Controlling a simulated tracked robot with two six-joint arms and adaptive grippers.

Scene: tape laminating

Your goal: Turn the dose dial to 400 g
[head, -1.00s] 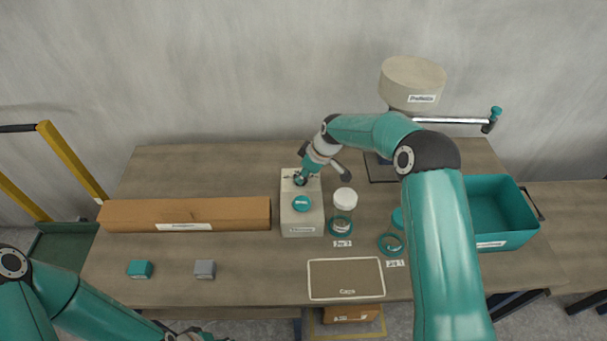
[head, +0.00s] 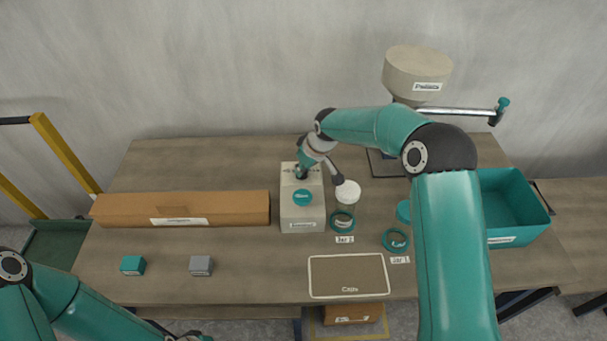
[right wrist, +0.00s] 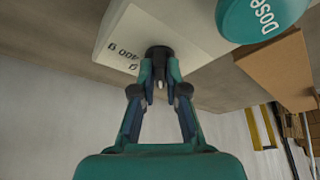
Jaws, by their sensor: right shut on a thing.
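The dose dial (right wrist: 159,52) is a dark round knob on the face of the pale dispenser box (head: 302,215). My right gripper (right wrist: 160,76) is shut on the dial, one finger on each side. In the head view my right gripper (head: 301,173) reaches the back part of the box and hides most of the dial. A printed "400" (right wrist: 128,55) is beside the dial in the right wrist view; the dial's pointer cannot be made out. A round teal "Dose" button (head: 302,197) is in front of it. My left gripper (head: 190,337) is barely in view at the bottom edge.
A white-lidded jar (head: 347,192) stands close right of the box, near my right gripper's linkage. A long cardboard box (head: 180,209) is at left. A teal bin (head: 515,215) and hopper (head: 417,75) are at right.

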